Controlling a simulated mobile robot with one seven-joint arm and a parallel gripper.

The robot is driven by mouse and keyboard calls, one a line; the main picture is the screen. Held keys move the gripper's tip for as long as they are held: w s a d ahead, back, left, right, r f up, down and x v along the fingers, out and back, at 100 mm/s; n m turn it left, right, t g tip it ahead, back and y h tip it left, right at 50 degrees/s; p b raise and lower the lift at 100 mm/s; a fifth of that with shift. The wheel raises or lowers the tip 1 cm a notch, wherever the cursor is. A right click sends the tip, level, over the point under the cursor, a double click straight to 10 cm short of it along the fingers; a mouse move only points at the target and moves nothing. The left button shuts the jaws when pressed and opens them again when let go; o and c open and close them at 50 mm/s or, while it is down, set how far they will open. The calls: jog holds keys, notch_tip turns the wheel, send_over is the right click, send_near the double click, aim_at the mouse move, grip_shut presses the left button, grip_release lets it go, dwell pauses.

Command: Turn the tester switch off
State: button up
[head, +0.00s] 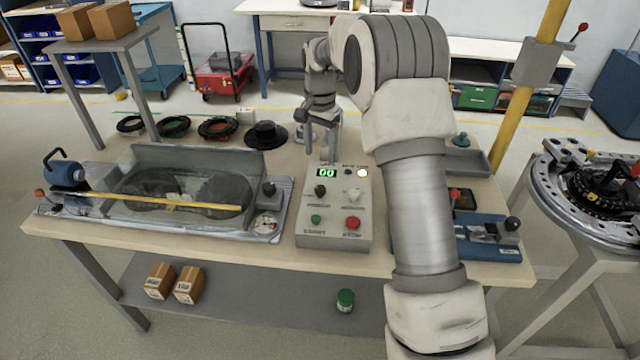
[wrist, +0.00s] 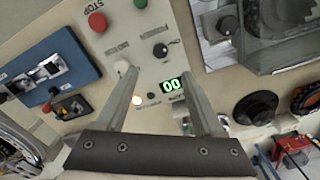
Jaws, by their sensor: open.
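The tester is a pale control box (head: 335,235) on the middle of the bench; it also shows in the wrist view (wrist: 125,35). Its green display (head: 326,173) reads 00 and a yellow lamp (head: 362,172) is lit. It has a black knob (head: 320,190), a white knob (head: 354,195), a green button (head: 316,219) and a red button (head: 352,222). A small dark round part (wrist: 152,95) sits between lamp and display. I cannot tell which is the switch. My gripper (wrist: 157,80) is open and empty, over the panel's display end, one fingertip near the white knob.
Black rings and a dark disc (head: 266,134) lie behind. A blue fixture (head: 490,238) is to the right. My arm hides part of the bench right of the box.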

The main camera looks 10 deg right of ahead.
aim_at(320, 188)
notch_tip(320, 188, down, 12)
jog(key=shift+r, duration=0.25)
grip_shut()
dwell(0.3)
